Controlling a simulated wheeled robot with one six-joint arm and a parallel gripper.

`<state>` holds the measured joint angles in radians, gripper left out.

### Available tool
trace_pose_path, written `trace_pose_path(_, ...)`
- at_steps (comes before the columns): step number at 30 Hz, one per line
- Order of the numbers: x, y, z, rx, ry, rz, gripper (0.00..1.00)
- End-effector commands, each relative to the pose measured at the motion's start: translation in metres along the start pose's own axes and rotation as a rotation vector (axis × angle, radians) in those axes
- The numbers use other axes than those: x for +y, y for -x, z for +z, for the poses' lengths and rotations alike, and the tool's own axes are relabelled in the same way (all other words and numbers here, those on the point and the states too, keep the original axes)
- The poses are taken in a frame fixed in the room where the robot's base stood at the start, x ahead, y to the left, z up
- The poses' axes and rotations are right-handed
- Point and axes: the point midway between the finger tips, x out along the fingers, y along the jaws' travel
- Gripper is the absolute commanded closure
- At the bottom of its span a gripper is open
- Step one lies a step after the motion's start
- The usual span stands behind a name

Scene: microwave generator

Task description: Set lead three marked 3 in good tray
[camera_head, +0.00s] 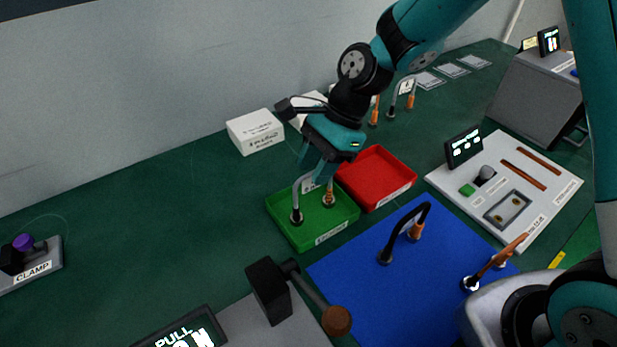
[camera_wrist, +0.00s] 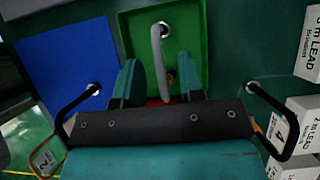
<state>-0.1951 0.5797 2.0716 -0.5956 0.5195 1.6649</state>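A grey lead (camera_head: 297,195) with dark and orange ends stands in the green tray (camera_head: 284,235); its tag is too small to read. The lead (camera_wrist: 156,50) arches up between my fingers in the wrist view, over the green tray (camera_wrist: 125,40). My gripper (camera_head: 318,172) is low over this tray. Its fingers (camera_wrist: 160,85) stand apart, one on each side of the lead, with gaps visible. The tray's front label is unreadable. Which lead is marked 3 cannot be told.
A red tray (camera_head: 375,165) adjoins the green one. A blue mat (camera_head: 360,290) holds a black lead (camera_head: 405,225) and another lead (camera_head: 495,262). White boxes (camera_head: 255,131) stand behind. A tester panel (camera_head: 545,205) is at right, a lever (camera_head: 300,290) in front.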

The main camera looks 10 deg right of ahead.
Motion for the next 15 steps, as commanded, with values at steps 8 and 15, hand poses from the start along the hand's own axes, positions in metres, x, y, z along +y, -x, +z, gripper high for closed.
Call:
trace_pose_path(8, -0.001, 0.062, -0.001, 0.001, 0.000, -0.005, 0.64)
trace_pose_path(15, 0.001, 0.087, 0.002, 0.002, 0.017, -0.003, 0.64)
